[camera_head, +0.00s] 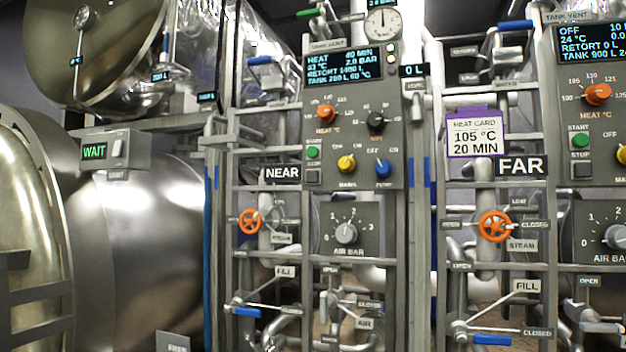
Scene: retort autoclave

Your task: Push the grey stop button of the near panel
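The near panel (340,166) is a grey upright board in the middle of the head view, beside a NEAR sign (282,173). Its grey stop button (313,177) is a small square at the panel's lower left, under the green start button (313,153) and a STOP label. The panel display (338,65) reads HEAT, 40 MIN, 2.0 BAR. Neither of my grippers is in view. Nothing covers the stop button.
The far panel (607,130) stands at the right with its own grey stop button (582,170). Left of the near panel are pipes, an orange handwheel (249,221) and a large steel vessel (150,250). A yellow knob (346,163) and blue knob (383,168) sit right of the stop button.

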